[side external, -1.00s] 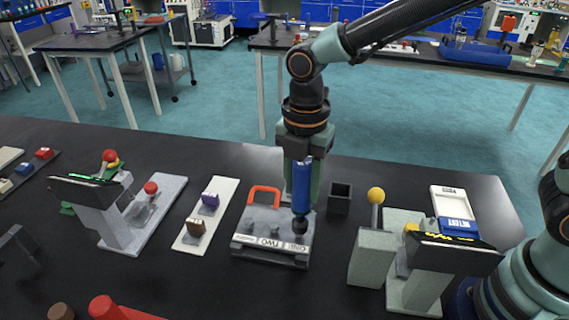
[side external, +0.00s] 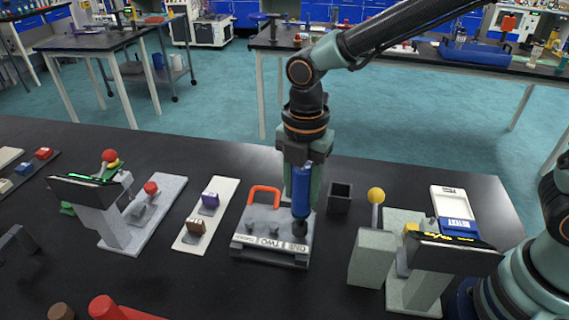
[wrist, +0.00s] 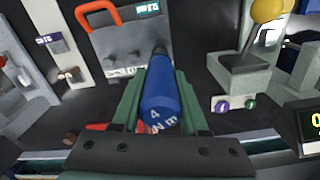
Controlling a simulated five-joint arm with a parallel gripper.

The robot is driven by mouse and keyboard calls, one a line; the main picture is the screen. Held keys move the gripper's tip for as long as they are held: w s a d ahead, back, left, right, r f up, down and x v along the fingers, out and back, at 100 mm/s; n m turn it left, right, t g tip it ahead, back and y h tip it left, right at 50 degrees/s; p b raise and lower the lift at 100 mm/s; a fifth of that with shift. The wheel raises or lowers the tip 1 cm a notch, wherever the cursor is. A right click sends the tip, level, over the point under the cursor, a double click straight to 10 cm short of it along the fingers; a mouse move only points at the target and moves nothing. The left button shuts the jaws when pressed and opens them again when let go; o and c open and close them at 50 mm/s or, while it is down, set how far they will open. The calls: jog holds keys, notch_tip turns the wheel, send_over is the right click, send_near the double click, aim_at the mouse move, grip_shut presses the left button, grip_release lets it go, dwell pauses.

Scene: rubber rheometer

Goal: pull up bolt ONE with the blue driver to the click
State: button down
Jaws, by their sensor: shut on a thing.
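My gripper (side external: 302,196) is shut on the blue driver (side external: 301,183), which it holds upright. In the wrist view the driver (wrist: 159,100) lies between my green fingers, its dark tip pointing at the plate. The grey fixture plate (side external: 240,243) has a front label with ONE (side external: 297,248) at the right and TWO (side external: 268,243) beside it. The driver's dark tip is down at the ONE position and looks in contact there. Bolt ONE is hidden under the tip, so I cannot tell whether they are engaged.
An orange-red handle (side external: 264,190) rises at the plate's back left. A dark open box (side external: 340,197) stands just right of my gripper. A grey device with a yellow ball lever (side external: 376,196) is further right. A pale strip (side external: 187,242) with small blocks lies left.

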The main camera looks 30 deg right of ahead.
aim_at(302, 170)
jog(key=shift+f, duration=0.55)
dwell(2.4)
jog(key=shift+r, duration=2.55)
